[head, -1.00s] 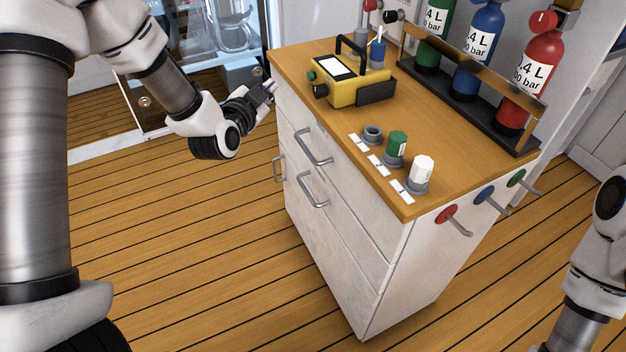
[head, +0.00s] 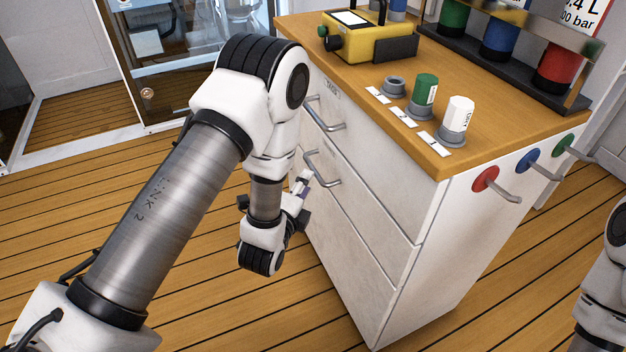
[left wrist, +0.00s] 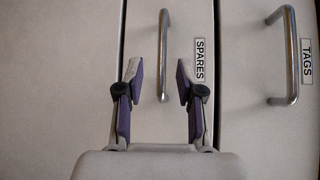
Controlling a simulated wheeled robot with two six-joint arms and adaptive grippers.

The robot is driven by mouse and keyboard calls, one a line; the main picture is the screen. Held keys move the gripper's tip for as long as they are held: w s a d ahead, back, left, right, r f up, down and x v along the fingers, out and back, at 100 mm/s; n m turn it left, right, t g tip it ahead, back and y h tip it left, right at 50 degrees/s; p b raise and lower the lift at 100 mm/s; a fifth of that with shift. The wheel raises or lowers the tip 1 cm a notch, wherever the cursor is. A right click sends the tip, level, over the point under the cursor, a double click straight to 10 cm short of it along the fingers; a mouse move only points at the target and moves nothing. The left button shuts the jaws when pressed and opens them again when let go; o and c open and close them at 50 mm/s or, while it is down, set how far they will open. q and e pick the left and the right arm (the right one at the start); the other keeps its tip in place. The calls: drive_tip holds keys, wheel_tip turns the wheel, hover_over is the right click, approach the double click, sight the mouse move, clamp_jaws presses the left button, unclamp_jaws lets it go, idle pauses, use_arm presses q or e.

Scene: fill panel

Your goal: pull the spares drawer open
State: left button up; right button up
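The spares drawer (head: 365,225) is the lower drawer on the white cabinet's front, below the one labelled TAGS. It looks shut, flush with the front. Its metal bar handle (head: 322,172) also shows in the left wrist view (left wrist: 163,55), beside the SPARES label (left wrist: 200,60). My left gripper (head: 306,183) is at this handle. In the left wrist view its two purple-padded fingers (left wrist: 159,72) are apart, with the handle in the gap between them. I cannot tell how deep the handle sits or any contact. My right gripper is out of view.
The tags drawer handle (head: 325,115) is just above. The wooden top (head: 440,145) holds a yellow device (head: 368,42), green (head: 424,90) and white (head: 458,115) containers, and gas bottles. Coloured hooks (head: 486,180) stick out of the side. The floor before the drawers is clear.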

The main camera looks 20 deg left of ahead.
sight(313, 168)
use_arm(q)
drive_tip(key=w, duration=0.2)
drive_tip(key=w+b, duration=0.1)
drive_tip(key=w, duration=0.3)
drive_tip(key=shift+w+a+f, duration=0.2)
drive_tip(key=shift+a+f, duration=0.05)
drive_tip(key=shift+f, duration=0.05)
clamp_jaws()
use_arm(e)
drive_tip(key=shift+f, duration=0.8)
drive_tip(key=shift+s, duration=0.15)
